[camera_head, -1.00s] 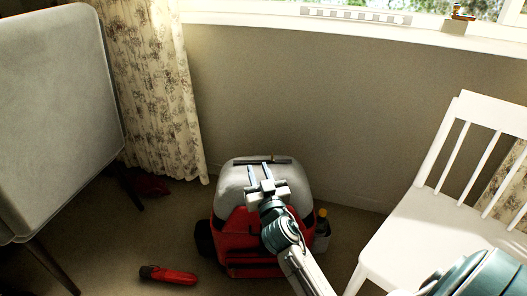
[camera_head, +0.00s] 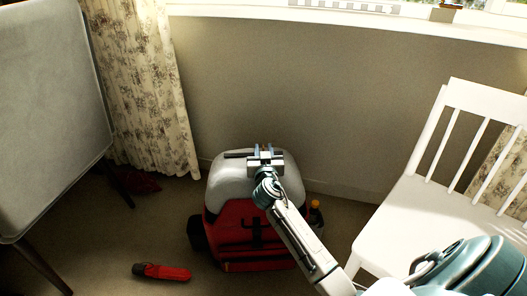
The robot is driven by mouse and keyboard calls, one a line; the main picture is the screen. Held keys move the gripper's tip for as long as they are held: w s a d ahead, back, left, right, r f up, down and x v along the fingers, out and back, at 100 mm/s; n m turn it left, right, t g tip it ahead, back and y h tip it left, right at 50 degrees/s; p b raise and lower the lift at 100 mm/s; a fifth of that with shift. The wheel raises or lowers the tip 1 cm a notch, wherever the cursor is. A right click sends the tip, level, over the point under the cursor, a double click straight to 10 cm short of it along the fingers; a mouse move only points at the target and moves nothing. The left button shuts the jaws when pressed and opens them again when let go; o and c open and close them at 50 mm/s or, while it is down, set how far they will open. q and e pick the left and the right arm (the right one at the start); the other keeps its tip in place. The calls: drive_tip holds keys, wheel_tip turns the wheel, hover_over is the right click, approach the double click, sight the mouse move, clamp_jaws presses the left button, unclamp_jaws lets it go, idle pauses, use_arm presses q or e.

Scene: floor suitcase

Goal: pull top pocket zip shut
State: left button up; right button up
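The suitcase (camera_head: 240,220) stands on the floor against the wall, with a red front and a pale grey top (camera_head: 229,178). A dark strip (camera_head: 238,155), which looks like the top pocket's zip, runs across the far part of the top. My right gripper (camera_head: 267,148) is over the right part of this strip, its two fingers apart and pointing away from me. It hides that stretch of the strip, and I cannot make out a zip pull. My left gripper is out of view.
A red umbrella-like object (camera_head: 162,272) lies on the floor at front left. A bottle with an orange cap (camera_head: 315,211) sits at the suitcase's right side. A white chair (camera_head: 424,215) stands right; a grey padded chair (camera_head: 45,110) and a patterned curtain (camera_head: 145,95) are left.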

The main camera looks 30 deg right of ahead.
drive_tip(key=shift+w+d, duration=0.15)
drive_tip(key=shift+w, duration=0.1)
clamp_jaws()
